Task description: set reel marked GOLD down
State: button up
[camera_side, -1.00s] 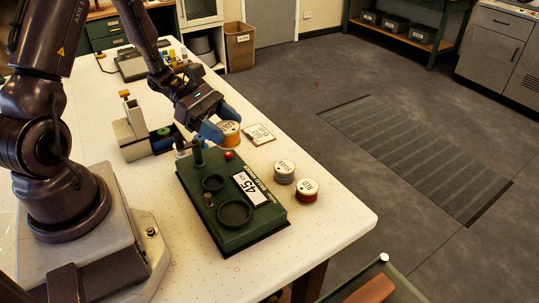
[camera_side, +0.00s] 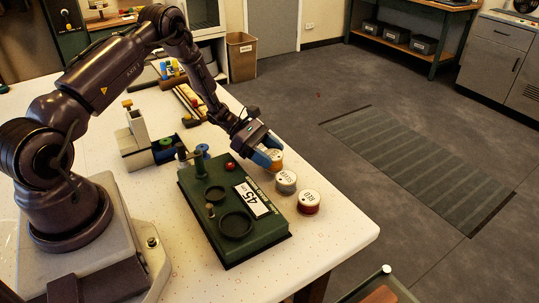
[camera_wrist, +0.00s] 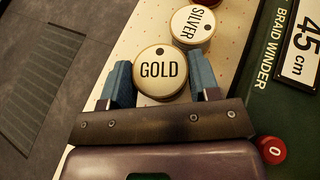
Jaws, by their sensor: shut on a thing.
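The reel marked GOLD (camera_wrist: 160,82) has a cream lid with a dark hole and a gold rim. It sits between the two blue fingers of my gripper (camera_wrist: 161,85), which are shut on it from both sides. In the side view my gripper (camera_side: 268,157) holds the reel (camera_side: 277,164) low at the table's right edge, lid up. Whether its base touches the table cannot be told. The reel marked SILVER (camera_side: 286,182) stands close beside it, and also shows in the wrist view (camera_wrist: 193,27).
A reel marked RED (camera_side: 308,203) stands beyond SILVER, in a row. The green braid winder (camera_side: 234,258) with its 45 cm plate lies left of the reels. Its red knob (camera_wrist: 271,150) is near my gripper. The white table's (camera_side: 335,240) front right corner is clear.

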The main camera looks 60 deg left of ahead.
jog(key=shift+f, duration=0.35)
jog(key=shift+f, duration=0.15)
jog(key=shift+f, duration=0.35)
jog(key=shift+f, duration=0.1)
jog(key=o, duration=0.9)
jog(key=shift+o, duration=0.2)
